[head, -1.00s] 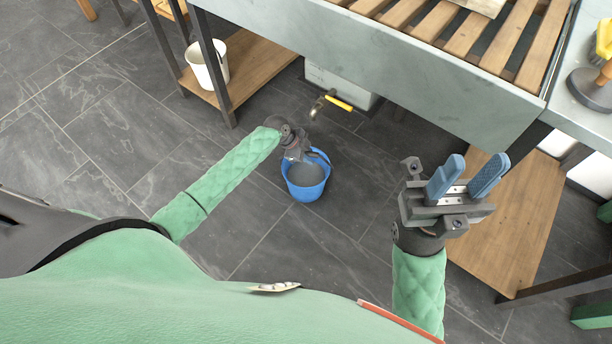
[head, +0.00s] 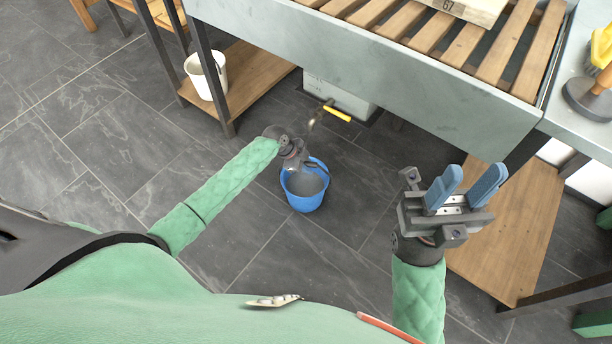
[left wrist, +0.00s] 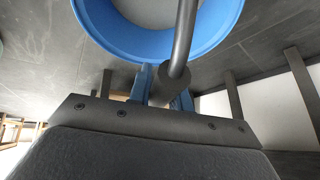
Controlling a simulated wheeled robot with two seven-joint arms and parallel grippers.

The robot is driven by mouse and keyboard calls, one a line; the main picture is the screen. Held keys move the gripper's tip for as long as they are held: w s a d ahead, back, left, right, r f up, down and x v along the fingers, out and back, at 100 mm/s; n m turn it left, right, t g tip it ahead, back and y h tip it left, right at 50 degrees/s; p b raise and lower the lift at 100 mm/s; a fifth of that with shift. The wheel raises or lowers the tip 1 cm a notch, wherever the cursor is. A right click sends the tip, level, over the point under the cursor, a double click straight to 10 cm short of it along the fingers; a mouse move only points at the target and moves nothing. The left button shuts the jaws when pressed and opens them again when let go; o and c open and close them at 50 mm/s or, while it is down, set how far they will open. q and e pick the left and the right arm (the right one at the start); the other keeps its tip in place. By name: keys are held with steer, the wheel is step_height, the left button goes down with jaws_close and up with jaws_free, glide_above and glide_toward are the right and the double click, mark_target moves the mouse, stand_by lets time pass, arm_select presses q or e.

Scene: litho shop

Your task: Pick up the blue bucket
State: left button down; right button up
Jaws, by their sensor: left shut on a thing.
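The blue bucket (head: 306,197) is below the yellow-handled tap in the head view, upright, with grey contents or a grey inside. My left gripper (head: 298,164) is at its back rim, shut on the bucket's handle. In the left wrist view the bucket's blue rim (left wrist: 222,40) fills the top, and a dark grey handle bar (left wrist: 183,40) runs down between the blue fingers of my left gripper (left wrist: 165,88). Whether the bucket touches the floor is hard to tell. My right gripper (head: 466,190) is empty, its two blue fingers apart, to the right of the bucket.
The tap (head: 335,112) on a white box stands behind the bucket. A grey sink (head: 400,75) with wooden slats overhangs the back. A white bucket (head: 205,75) is on a low wooden shelf at left. A wooden shelf (head: 510,240) lies right. Dark floor tiles around the bucket are clear.

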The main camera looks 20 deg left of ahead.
arm_select(q)
steer(key=shift+w+r, duration=0.1)
steer(key=shift+r, duration=0.15)
